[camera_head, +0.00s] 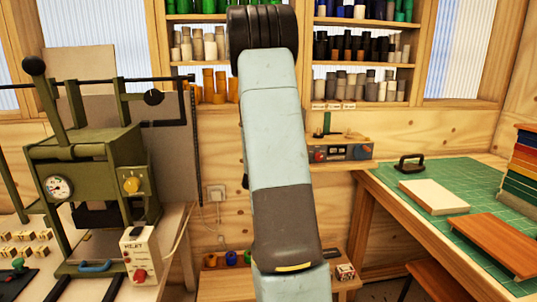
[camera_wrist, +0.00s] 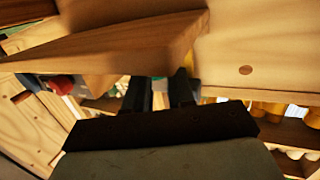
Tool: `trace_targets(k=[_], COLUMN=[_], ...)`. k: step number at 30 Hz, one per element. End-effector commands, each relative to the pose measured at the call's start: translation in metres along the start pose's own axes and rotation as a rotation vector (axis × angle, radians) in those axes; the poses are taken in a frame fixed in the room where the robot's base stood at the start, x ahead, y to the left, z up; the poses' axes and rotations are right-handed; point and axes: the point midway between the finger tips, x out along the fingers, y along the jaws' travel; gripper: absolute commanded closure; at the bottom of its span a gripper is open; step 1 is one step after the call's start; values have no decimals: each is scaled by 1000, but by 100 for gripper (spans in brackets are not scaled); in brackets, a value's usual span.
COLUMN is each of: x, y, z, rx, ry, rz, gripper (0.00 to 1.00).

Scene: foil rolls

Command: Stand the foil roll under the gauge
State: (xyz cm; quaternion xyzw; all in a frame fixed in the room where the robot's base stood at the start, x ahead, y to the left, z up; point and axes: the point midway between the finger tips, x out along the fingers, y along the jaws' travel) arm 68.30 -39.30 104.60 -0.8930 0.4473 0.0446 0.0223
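Foil rolls in several colours stand on the wall shelves, among them a group of gold-orange rolls (camera_head: 214,84) on the left shelf. I cannot tell which roll the task means. Several small coloured rolls (camera_head: 232,258) sit on the low bench. A green upright stand (camera_head: 326,124) rises by a control box (camera_head: 345,152) on the small wall shelf; it may be the gauge, but I cannot be sure. In the wrist view my gripper (camera_wrist: 161,92) shows two dark fingers apart, with no roll visible between them. My arm hides the gripper in the head view.
A green press (camera_head: 95,170) with a round dial (camera_head: 58,187) stands on the left bench. The right table (camera_head: 385,200) has a green mat, boards and a stack of coloured sheets. A wooden plank edge (camera_wrist: 120,45) lies close above my fingers in the wrist view.

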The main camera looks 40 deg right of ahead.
Motion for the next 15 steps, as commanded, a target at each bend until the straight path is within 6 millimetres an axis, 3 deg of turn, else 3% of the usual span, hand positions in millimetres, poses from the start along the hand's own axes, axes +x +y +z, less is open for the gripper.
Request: trace_targets(k=[15], x=[17], y=[-7], z=[-1], rx=[-1], ry=[0], rz=[0], gripper=[77])
